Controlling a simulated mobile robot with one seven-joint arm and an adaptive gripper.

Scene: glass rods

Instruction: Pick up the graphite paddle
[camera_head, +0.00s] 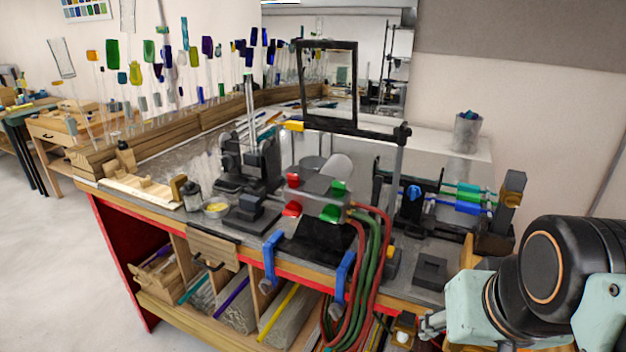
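I cannot tell for sure which dark piece is the graphite paddle. A flat dark square piece (431,270) lies on the bench's right front part. A dark stepped block (250,213) sits on the left front part, and a black flat sheet (318,240) lies at the front edge between them. My arm comes in at the lower right. What looks like my gripper (432,324) is a small silvery part at the bottom, below and in front of the flat dark square and apart from it. Its fingers are too small to read.
The workbench (160,180) carries a torch with red and green knobs (315,195), whose hoses (372,250) hang over the front. Blue clamps (271,258) grip the edge. A black frame (328,85) stands behind. Coloured rods (465,197) rest at the right. Floor is clear at left.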

